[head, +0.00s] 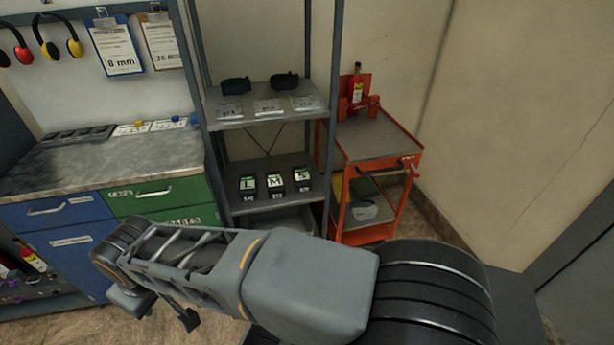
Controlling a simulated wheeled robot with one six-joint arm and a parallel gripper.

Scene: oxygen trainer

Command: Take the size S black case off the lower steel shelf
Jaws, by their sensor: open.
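The lower steel shelf (235,207) bears three small black cases in a row. The left one (248,186) shows a light L and the middle one (275,183) an M. The right one, the size S black case (302,179), stands nearest the right post; its letter is small and hard to read. My gripper (158,312) is at the lower left, below the green drawers in the picture. Its two fingers are apart, with nothing seen between them. It is well away from the cases.
An upper shelf (240,121) with dark items and white cards is above the cases. Steel posts flank the shelves. An orange cart (352,185) stands at the right. A workbench (110,165) with blue and green drawers is at the left.

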